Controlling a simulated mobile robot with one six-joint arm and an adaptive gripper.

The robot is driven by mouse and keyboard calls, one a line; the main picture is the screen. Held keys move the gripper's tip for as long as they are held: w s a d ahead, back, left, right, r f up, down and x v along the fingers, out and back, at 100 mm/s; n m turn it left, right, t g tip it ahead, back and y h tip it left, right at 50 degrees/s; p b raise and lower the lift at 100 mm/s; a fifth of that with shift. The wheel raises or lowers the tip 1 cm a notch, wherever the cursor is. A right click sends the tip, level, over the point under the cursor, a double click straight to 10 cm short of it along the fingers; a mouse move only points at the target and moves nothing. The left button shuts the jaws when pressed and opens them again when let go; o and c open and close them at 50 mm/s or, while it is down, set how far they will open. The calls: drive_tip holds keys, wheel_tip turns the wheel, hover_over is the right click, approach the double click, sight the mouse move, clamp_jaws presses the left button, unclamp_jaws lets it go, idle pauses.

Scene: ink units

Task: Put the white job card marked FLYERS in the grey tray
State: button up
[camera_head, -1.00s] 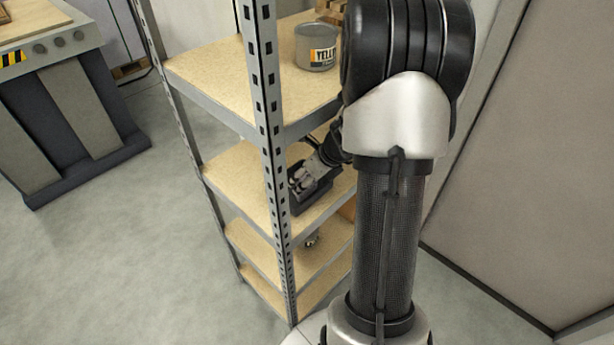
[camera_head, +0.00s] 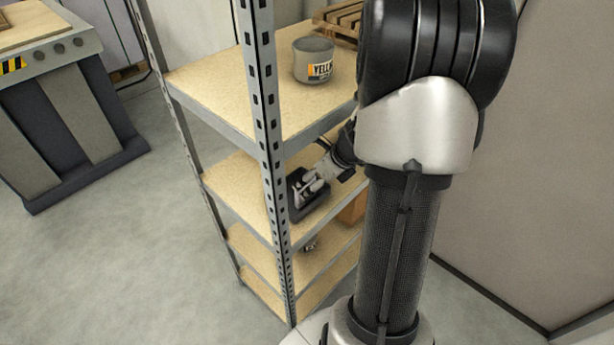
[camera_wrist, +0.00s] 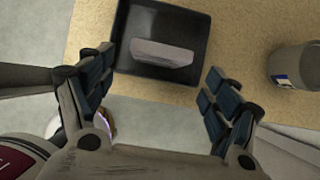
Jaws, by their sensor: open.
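A dark grey tray (camera_wrist: 203,30) lies on the shelf board at the top of the wrist view. It also shows on the second shelf in the head view (camera_head: 308,210). A pale, flat-sided piece (camera_wrist: 163,53), likely the white job card, is inside the tray near its front edge; no lettering on it is readable. My gripper (camera_wrist: 158,77) is open, its two fingers apart on either side of the tray's near edge, with nothing between them. In the head view my gripper (camera_head: 324,174) is at the tray, partly hidden by my arm.
A metal shelf post (camera_head: 266,130) stands just left of the tray. A grey can (camera_wrist: 292,66) stands right of the tray. Another can labelled YELLOW (camera_head: 314,62) is on the top shelf (camera_head: 225,85). A brown box (camera_head: 351,210) sits lower, behind my arm.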

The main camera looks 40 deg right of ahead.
drive_tip(key=s, duration=1)
drive_tip(key=shift+s+d+f, duration=0.25)
drive_tip(key=shift+s+d, duration=0.05)
drive_tip(key=shift+s, duration=0.05)
